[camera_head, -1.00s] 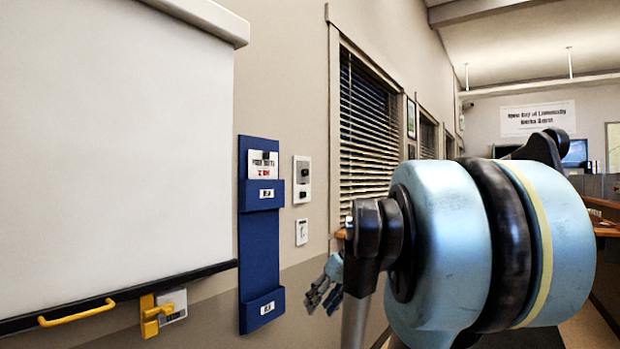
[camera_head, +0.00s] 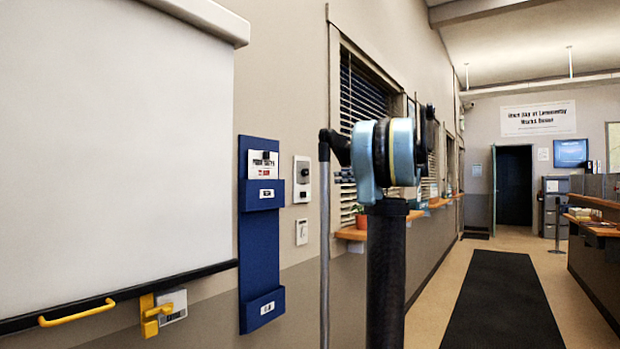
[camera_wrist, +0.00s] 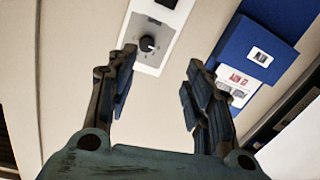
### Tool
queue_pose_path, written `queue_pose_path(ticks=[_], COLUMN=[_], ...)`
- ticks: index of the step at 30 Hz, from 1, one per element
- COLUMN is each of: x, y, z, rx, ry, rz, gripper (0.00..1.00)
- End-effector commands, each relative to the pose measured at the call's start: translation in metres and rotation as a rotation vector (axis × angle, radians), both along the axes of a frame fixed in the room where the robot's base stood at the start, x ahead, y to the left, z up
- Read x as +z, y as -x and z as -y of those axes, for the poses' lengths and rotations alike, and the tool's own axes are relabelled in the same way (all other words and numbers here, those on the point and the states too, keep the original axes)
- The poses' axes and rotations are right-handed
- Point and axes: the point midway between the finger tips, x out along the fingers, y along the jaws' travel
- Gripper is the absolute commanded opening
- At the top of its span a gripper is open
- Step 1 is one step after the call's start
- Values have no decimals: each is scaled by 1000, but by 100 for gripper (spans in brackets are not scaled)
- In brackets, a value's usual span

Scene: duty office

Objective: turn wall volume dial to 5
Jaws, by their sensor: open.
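The volume dial is a round dark knob (camera_wrist: 147,44) with a white mark, on a grey scale of a white wall plate (camera_wrist: 152,64) in the wrist view. The numbers are too small to read. My gripper (camera_wrist: 160,58) is open and empty. Its fingertips stand on either side of the lower part of the plate in the picture, with the knob nearer the left finger; I see no contact. In the head view the same plate (camera_head: 302,191) is on the wall right of a blue board.
The blue board (camera_head: 261,232) with pockets hangs beside the plate; it also shows in the wrist view (camera_wrist: 262,38). A smaller white plate (camera_head: 301,232) is below.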

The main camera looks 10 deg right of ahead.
Motion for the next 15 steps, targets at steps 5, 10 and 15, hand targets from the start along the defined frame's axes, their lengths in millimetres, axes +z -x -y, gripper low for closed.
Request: queue_pose_path(ticks=[5, 10, 15], x=[15, 15, 15], y=[-12, -20, -37], z=[16, 6, -17], rx=[-12, -11, -9], ry=[-9, -10, -9], rz=[67, 71, 70], gripper=[47, 47, 47])
